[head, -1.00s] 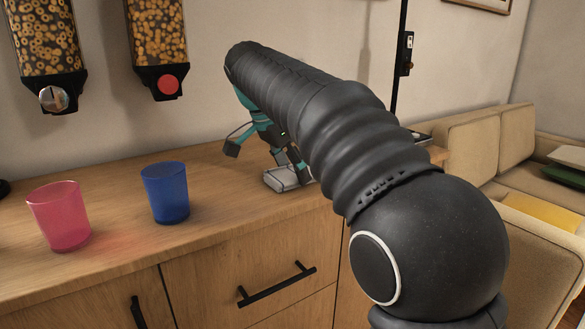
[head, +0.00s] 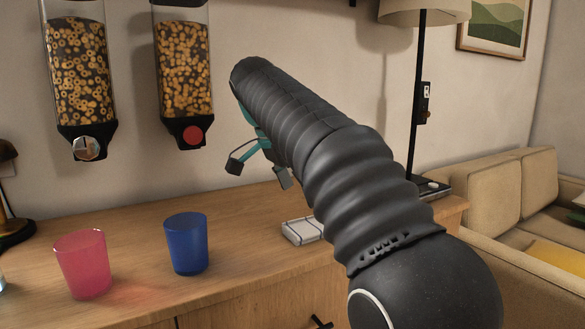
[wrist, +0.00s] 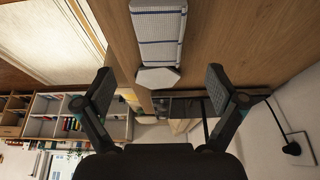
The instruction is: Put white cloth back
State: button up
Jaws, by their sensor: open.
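The white cloth (head: 302,230) lies folded flat on the wooden counter, right of the blue cup and partly hidden behind my arm. In the wrist view the cloth (wrist: 158,32) shows dark blue lines and lies beyond the fingertips. My gripper (head: 258,172) is open and empty above the counter, up and left of the cloth in the head view. In the wrist view my gripper (wrist: 160,88) has its two fingers wide apart, with nothing between them. A small white many-sided piece (wrist: 157,77) shows beside the cloth's near end; I cannot tell what it is.
A pink cup (head: 82,263) and a blue cup (head: 187,243) stand on the counter (head: 245,220) to the left. Two cereal dispensers (head: 80,75) (head: 183,70) hang on the wall above. A lamp (head: 423,100) and a sofa (head: 500,200) are at the right.

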jog(key=shift+v, duration=2.3)
jog(key=s+d+f+n+t+y, duration=0.1)
jog(key=s+d+f+n, duration=0.2)
jog(key=s+d, duration=0.3)
jog(key=s+d+f+n+y, duration=0.1)
jog(key=s+d+f+n, duration=0.2)
jog(key=d, duration=0.5)
jog(key=s+d+f+n+t+y, duration=0.1)
jog(key=s+d+f+n, duration=0.1)
jog(key=s+f, duration=0.6)
jog(key=s+d+f+n+t, duration=0.1)
jog(key=s+d+f+n, duration=0.2)
jog(key=s+d+f, duration=0.2)
jog(key=s+f, duration=0.3)
jog(key=f, duration=0.4)
jog(key=shift+y, duration=0.4)
jog(key=shift+s+f, duration=0.1)
